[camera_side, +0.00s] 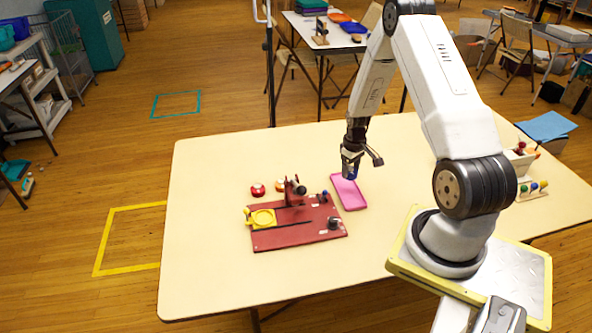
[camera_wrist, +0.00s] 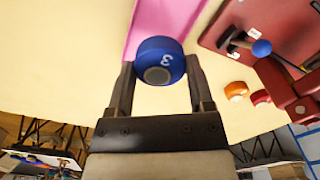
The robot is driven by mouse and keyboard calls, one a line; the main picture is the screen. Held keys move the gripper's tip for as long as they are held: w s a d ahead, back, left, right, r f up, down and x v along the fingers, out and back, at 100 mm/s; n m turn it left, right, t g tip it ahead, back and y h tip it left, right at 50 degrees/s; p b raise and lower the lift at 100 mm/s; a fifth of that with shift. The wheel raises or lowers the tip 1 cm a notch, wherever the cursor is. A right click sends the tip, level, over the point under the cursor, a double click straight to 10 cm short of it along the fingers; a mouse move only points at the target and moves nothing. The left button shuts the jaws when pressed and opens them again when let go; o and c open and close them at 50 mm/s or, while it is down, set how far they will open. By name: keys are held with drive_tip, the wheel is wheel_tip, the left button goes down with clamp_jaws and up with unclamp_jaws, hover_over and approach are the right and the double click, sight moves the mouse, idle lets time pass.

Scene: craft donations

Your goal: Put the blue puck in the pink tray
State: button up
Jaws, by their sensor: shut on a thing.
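The pink tray (camera_side: 349,192) lies on the table just below and beside the gripper in that view. In the wrist view part of the pink tray (camera_wrist: 160,17) shows beyond the puck. The puck's exact height above the tray is hard to tell.
A dark red board (camera_side: 285,240) with a yellow ring and upright fittings stands left of the tray. A red puck (camera_side: 257,190) and an orange puck (camera_side: 280,185) lie behind it. A rack with coloured knobs (camera_side: 532,188) is at the right. The table's left part is clear.

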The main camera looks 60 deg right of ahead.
sight(351, 171)
drive_tip(key=shift+f, duration=0.25)
drive_tip(key=shift+f, duration=1.8)
drive_tip(key=shift+f, duration=0.95)
idle(0.3)
drive_tip(key=o, duration=1)
drive_tip(key=shift+c, duration=0.2)
drive_tip(key=shift+r, duration=0.15)
drive_tip(key=shift+r, duration=3.65)
